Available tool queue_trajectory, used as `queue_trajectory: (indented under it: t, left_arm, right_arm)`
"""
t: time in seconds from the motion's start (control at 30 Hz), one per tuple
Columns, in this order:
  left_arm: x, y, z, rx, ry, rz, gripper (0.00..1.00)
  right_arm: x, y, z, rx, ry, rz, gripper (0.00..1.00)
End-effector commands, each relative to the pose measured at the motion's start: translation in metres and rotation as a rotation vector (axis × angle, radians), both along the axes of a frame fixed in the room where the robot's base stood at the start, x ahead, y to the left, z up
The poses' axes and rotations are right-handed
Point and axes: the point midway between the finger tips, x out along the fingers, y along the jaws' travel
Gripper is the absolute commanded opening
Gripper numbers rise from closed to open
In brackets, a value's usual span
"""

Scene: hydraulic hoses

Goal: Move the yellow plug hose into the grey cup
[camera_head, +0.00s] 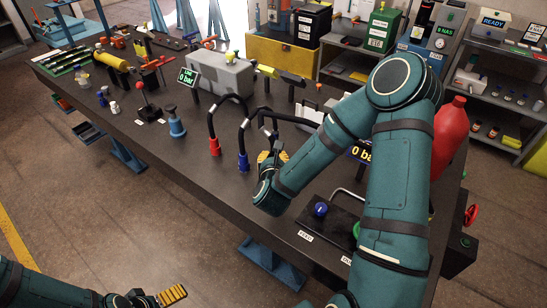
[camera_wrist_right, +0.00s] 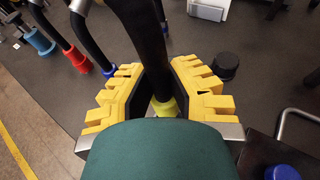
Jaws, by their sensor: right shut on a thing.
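The yellow plug (camera_wrist_right: 163,107) shows between my right gripper's yellow fingers (camera_wrist_right: 160,92) in the right wrist view, at the end of a black hose (camera_wrist_right: 145,30). The gripper is shut on this hose, and my own wrist hides the plug's lower part. In the head view my right gripper (camera_head: 272,160) is over the bench, just right of the blue plug hose (camera_head: 243,160). A dark round cup-like thing (camera_wrist_right: 225,66) stands right of the gripper in the wrist view; it may be the grey cup. My left gripper (camera_head: 165,297) is at the lower left, off the bench; its opening is unclear.
The red plug hose (camera_head: 214,147) hangs left of the blue one. A blue funnel-shaped thing (camera_head: 176,124) and a red-knobbed joystick (camera_head: 143,87) stand farther left. A panel with a blue knob (camera_head: 320,209) is at the front right. The bench front (camera_head: 205,180) is clear.

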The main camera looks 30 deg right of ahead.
Motion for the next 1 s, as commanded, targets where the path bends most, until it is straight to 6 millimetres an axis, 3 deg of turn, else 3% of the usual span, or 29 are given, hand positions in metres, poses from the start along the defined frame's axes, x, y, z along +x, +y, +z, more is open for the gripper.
queue_trajectory:
  t: [1.0]
  left_arm:
    - [-0.005, -0.001, -0.023, -0.002, 0.012, -0.010, 1.00]
  right_arm:
    - [0.000, 0.000, -0.021, -0.001, -0.001, 0.000, 0.00]
